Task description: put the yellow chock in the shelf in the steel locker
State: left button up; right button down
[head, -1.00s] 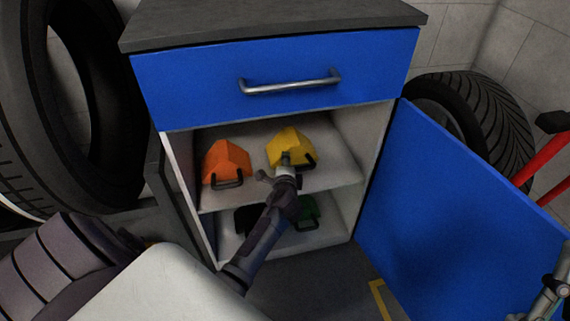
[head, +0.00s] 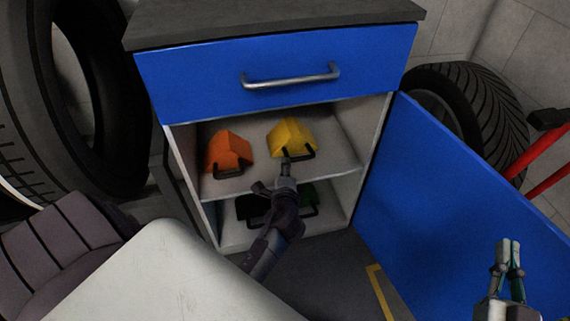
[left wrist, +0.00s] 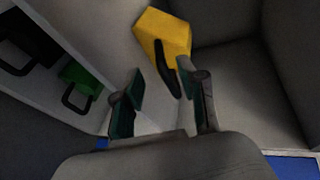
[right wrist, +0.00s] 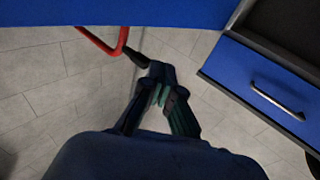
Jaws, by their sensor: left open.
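The yellow chock (head: 291,136) sits on the upper shelf (head: 262,183) of the blue-fronted steel locker (head: 205,86), right of an orange chock. Its black handle faces out. My left gripper (head: 286,170) is in front of the chock at the shelf's front edge, open and apparently empty. In the left wrist view the yellow chock (left wrist: 163,34) lies beyond the open left fingers (left wrist: 160,78), its handle seen between them; contact cannot be told. My right gripper (head: 508,250) is in front of the open door; its fingertips (right wrist: 158,88) are together with nothing visible in them.
The orange chock (head: 228,151) stands on the upper shelf's left. A green chock (left wrist: 82,77) and a dark item are on the lower shelf, partly hidden by my left arm. The blue door (head: 450,200) is open to the right. Tyres (head: 470,115) flank the locker; a red-handled tool (head: 540,155) is at right.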

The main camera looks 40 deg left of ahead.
pick_arm(q)
jog(key=s+d+r+n+t+h, duration=0.2)
jog(key=s+d+r+n+h, duration=0.1)
jog(key=d+r, duration=0.3)
jog(key=s+d+r+n+t+h, duration=0.2)
jog(key=s+d+r+n+h, duration=0.1)
jog(key=d+r+h, duration=0.2)
jog(key=s+d+r+n+t+h, duration=0.2)
jog(key=s+d+r+n+h, duration=0.1)
jog(key=d+r, duration=0.5)
jog(key=shift+d+r+h, duration=0.4)
jog(key=shift+r+h, duration=0.45)
jog(key=shift+h, duration=0.05)
pick_arm(e)
jog(key=shift+d+f+g, duration=0.1)
jog(key=shift+f+g, duration=0.5)
jog(key=shift+f, duration=0.25)
